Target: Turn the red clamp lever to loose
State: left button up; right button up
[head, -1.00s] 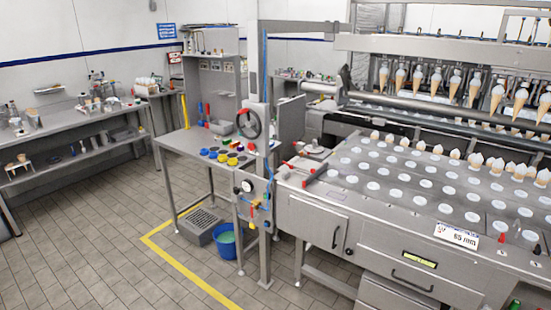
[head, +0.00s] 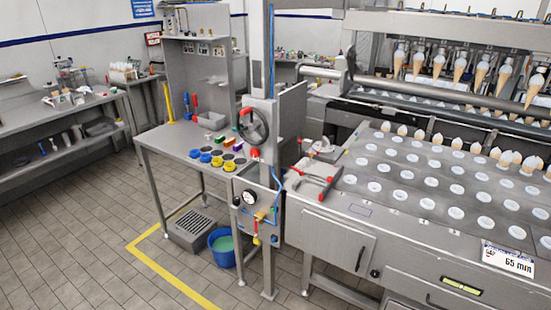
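Red lever-like parts (head: 331,181) lie on a grey bar at the near left corner of the machine's plate deck. Another red part (head: 254,153) sits just below the dark handwheel (head: 252,126) on the grey column. A small red handle (head: 256,240) hangs on the yellow valve piping lower on the column. I cannot tell from this distance which one is the clamp lever or how it is set. Neither of my grippers is in view.
A steel bench (head: 180,150) with yellow and blue cups stands left of the column. A blue bucket (head: 222,247) and a grey floor drain box (head: 190,230) sit below. The tiled floor (head: 85,225) in front, left of the yellow line (head: 170,275), is clear.

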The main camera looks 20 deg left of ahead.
aim_at(301, 172)
jog(key=i+j+u, duration=0.35)
jog(key=i+j, duration=0.5)
